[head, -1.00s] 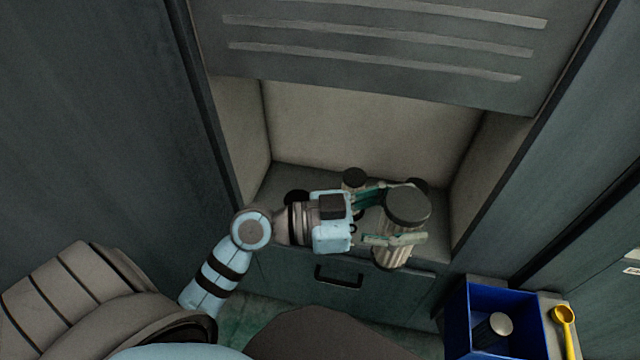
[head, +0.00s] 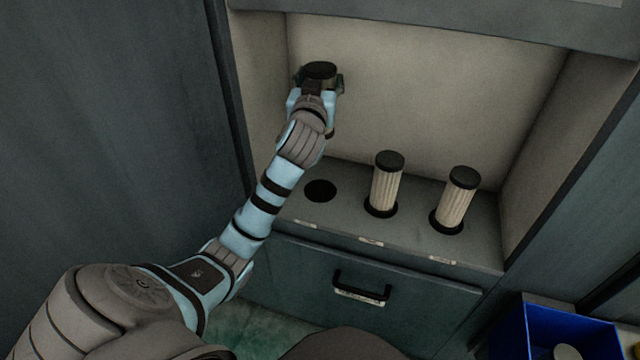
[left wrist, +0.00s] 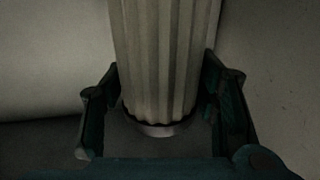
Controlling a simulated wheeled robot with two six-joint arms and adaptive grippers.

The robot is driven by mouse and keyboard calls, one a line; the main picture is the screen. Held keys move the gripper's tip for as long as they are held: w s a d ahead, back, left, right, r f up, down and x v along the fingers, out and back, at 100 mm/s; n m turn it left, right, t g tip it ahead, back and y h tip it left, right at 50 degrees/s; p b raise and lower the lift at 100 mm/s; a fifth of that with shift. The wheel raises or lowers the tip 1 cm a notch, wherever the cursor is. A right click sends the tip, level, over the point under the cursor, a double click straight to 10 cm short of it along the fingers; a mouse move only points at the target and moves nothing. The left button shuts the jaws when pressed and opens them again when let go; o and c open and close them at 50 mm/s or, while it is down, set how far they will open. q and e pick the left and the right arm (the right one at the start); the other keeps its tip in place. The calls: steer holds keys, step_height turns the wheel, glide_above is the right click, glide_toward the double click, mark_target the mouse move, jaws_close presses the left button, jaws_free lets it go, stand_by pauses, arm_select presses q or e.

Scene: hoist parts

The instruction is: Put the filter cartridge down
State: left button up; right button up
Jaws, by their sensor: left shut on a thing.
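My left gripper (head: 319,84) is shut on a filter cartridge (head: 320,70) and holds it up at the back left of the cabinet recess. In the head view only its dark cap and a bit of its lower end show; my arm hides the rest. In the left wrist view the pleated pale body (left wrist: 165,60) stands between the fingers, its lower end clear of the surface. An empty round hole (head: 320,190) is in the shelf below. My right gripper is not in view.
Two other cartridges, a middle one (head: 386,185) and a right one (head: 456,200), stand in holes in the shelf (head: 412,222). A drawer handle (head: 361,288) sticks out below. A blue bin (head: 560,330) is at the lower right.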

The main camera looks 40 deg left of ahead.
arm_select(q)
step_height(320, 180, down, 7)
steer(key=b, duration=0.2)
steer(key=shift+b, duration=0.4)
step_height(320, 180, down, 4)
steer(key=shift+r+b, duration=0.1)
steer(key=shift+b, duration=0.7)
step_height(320, 180, down, 8)
steer(key=b, duration=0.3)
steer(key=shift+b, duration=0.35)
steer(key=shift+f, duration=0.3)
steer(key=shift+r, duration=0.1)
steer(key=o, duration=1.4)
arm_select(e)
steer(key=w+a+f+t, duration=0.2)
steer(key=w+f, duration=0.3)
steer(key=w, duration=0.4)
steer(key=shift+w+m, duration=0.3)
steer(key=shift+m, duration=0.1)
arm_select(q)
steer(key=p+v, duration=0.2)
steer(key=v, duration=1)
steer(key=shift+p, duration=0.3)
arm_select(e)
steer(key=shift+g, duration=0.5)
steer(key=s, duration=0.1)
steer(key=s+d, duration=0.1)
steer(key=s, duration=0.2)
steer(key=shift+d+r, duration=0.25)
